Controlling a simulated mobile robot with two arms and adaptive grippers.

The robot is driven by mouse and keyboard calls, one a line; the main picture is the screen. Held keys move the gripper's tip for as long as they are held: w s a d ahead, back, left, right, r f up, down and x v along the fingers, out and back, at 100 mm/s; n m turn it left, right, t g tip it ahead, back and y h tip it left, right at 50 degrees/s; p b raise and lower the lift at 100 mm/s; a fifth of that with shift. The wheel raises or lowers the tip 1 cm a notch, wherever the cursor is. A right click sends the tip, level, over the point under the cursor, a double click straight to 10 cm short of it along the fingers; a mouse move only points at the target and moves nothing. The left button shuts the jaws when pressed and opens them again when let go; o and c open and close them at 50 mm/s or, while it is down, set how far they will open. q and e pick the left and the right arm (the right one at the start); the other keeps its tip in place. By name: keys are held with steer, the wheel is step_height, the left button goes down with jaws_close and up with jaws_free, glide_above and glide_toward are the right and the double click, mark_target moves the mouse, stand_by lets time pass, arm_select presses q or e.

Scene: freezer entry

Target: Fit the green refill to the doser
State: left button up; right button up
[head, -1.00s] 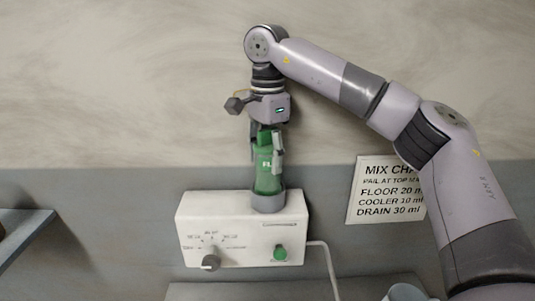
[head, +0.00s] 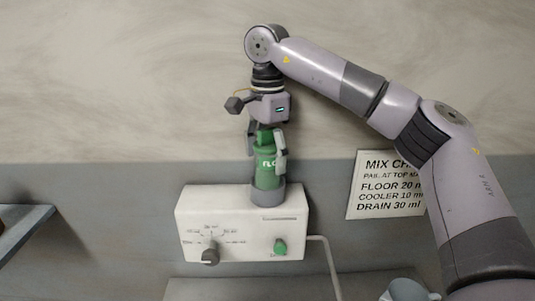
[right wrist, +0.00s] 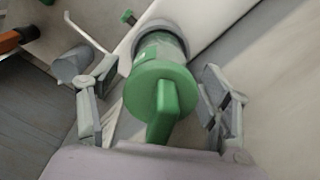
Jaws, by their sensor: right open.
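The green refill (head: 267,166) stands upright in the grey collar (head: 268,194) on top of the white doser (head: 243,217), which is fixed to the wall. My right gripper (head: 267,157) points down over it and is open, its fingers on either side of the refill. In the right wrist view the refill (right wrist: 162,93) lies between the two spread fingers (right wrist: 158,105), with a gap on each side. Its lower end is hidden in the collar. The doser's front has a grey dial (head: 210,256) and a green knob (head: 280,247). My left gripper is not in view.
A mix chart sign (head: 385,187) hangs on the wall to the right, partly behind my right arm. A white cable (head: 325,262) runs down from the doser. A shelf (head: 25,229) juts in at the left. A grey-white container (head: 405,290) stands at the bottom right.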

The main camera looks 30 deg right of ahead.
step_height(320, 180, up, 12)
steer(key=shift+f, duration=0.1)
stand_by(0.6)
stand_by(0.5)
